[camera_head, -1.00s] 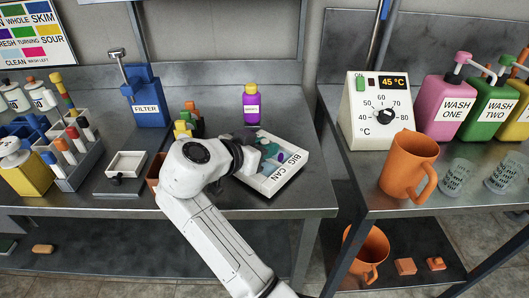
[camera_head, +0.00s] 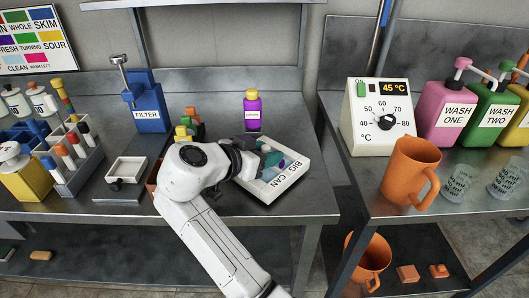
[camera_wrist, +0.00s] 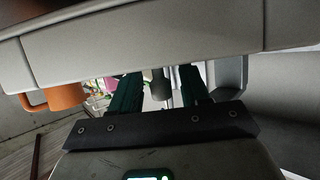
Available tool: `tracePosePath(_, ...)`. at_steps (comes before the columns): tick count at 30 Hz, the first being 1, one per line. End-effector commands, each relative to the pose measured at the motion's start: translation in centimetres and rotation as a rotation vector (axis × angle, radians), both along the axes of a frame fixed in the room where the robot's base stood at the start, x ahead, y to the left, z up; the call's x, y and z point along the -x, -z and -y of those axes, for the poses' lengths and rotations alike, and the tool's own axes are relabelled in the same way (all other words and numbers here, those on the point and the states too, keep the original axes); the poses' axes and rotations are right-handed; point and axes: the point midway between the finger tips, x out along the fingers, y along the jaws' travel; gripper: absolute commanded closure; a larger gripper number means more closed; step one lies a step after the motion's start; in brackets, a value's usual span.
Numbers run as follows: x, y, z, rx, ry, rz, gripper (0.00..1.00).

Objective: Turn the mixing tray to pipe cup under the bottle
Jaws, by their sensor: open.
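A white tray marked BIG CAN (camera_head: 282,182), which I take for the mixing tray, lies on the left bench in the head view. Teal and purple patches show inside it, and my gripper hides part of it. A purple bottle (camera_head: 252,111) with a yellow cap stands upright behind the tray, apart from it. My gripper (camera_head: 268,157) is low over the tray's left part. In the wrist view, my gripper (camera_wrist: 160,88) has its two dark green fingers apart, with a grey rounded peg (camera_wrist: 157,84) showing between them. I cannot tell whether they touch it.
A blue FILTER stand (camera_head: 150,107), a small white tray (camera_head: 127,170) and a tube rack (camera_head: 78,160) stand to the left. Across a gap, the right bench holds a heater box (camera_head: 372,117) and an orange jug (camera_head: 408,172). Bare bench lies around the tray's front.

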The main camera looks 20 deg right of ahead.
Motion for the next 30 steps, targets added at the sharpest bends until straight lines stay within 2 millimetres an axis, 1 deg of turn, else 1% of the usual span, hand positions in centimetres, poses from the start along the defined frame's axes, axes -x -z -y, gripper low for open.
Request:
tracePosePath(4, 0.1, -0.1, -0.2, 0.001, -0.001, 0.001, 0.54)
tracePosePath(8, 0.6, -0.7, -1.4, 0.000, -0.002, 0.002, 0.54)
tracePosePath(16, 2.7, -2.6, -5.7, 0.000, -0.004, 0.003, 0.54)
tracePosePath(21, 3.8, -3.6, -7.8, 0.001, -0.002, 0.001, 0.54)
tracePosePath(25, 4.3, -4.0, -8.7, 0.000, -0.001, 0.000, 0.54)
tracePosePath(30, 4.5, -4.1, -9.0, 0.000, 0.000, 0.000, 0.54)
